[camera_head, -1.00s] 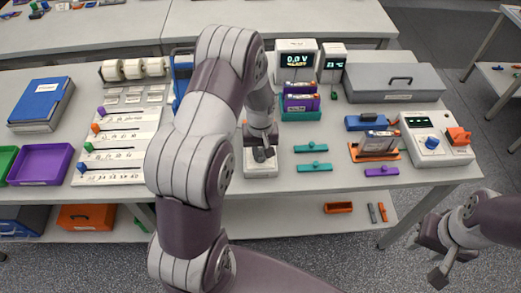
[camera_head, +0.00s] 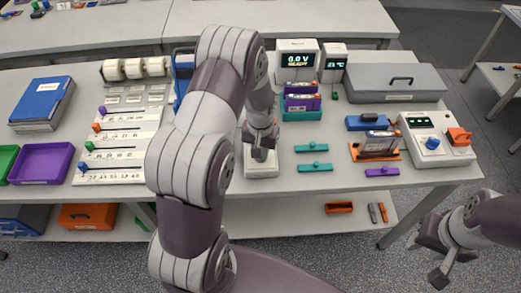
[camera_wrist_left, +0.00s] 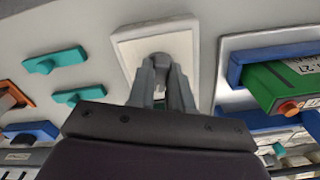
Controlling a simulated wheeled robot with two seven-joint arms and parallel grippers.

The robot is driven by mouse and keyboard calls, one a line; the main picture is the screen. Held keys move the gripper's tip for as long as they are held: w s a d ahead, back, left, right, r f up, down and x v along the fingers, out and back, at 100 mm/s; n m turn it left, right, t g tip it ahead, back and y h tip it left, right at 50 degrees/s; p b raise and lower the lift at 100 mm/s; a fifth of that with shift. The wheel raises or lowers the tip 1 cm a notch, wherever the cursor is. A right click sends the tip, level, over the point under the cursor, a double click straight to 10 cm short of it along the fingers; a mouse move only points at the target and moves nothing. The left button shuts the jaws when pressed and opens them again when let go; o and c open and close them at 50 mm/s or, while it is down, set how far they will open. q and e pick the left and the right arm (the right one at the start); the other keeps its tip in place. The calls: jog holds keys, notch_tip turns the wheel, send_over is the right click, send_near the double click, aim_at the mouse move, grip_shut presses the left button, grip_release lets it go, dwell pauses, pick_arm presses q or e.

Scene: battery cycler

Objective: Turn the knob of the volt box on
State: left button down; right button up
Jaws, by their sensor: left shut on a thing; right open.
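A low white box (camera_head: 261,170) sits near the table's front edge, left of the teal pieces. My left gripper (camera_head: 262,152) points down onto it. In the left wrist view the left gripper (camera_wrist_left: 163,76) has its fingers shut on a grey knob (camera_wrist_left: 160,57) on the white box's face (camera_wrist_left: 128,45). The fingers and wrist hide much of the knob. A white display unit (camera_head: 297,58) behind reads 0.0 V. My right gripper (camera_head: 434,258) is open and empty off the table's front right.
A white device with a blue knob (camera_head: 432,143) stands at the right, beside an orange rack (camera_head: 358,152). Teal pieces (camera_head: 315,167) lie right of the white box. A grey case (camera_head: 394,83) is behind. A slider board (camera_head: 118,160) is at the left.

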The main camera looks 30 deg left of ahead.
pick_arm(q)
jog(key=c, duration=1)
grip_release()
jog(key=shift+c, duration=0.2)
jog(key=shift+r, duration=0.15)
notch_tip(320, 180, up, 12)
jog(key=b, duration=0.2)
jog(key=shift+r, duration=0.2)
